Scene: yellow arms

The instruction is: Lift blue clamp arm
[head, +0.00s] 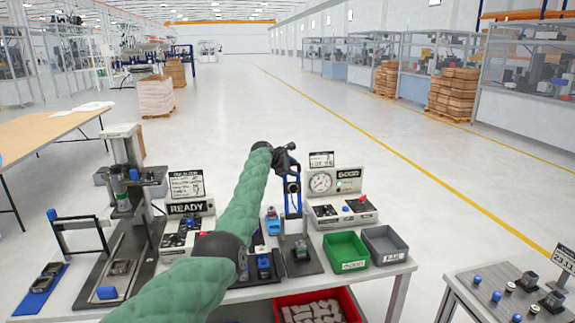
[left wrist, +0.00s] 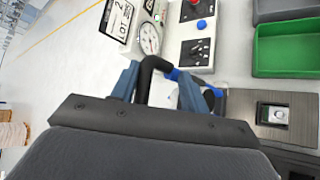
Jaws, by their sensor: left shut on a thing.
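The blue clamp arm (head: 293,205) stands upright at the back of a dark fixture plate on the workbench in the head view. Blue parts of it and its black bent handle (left wrist: 152,68) show in the left wrist view. My left gripper (head: 286,158) reaches over the bench to the top of the clamp arm. In the left wrist view its two blue-grey fingers (left wrist: 155,86) are shut on the black handle, one on each side. The gripper body hides much of the clamp. My right gripper is not in view.
A gauge box (head: 338,192) marked GOOD stands just right of the clamp. Green (head: 346,249) and grey (head: 384,243) bins sit further right. A READY panel (head: 187,209) and a press column (head: 125,160) stand left. A red bin (head: 316,304) is below the bench's front edge.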

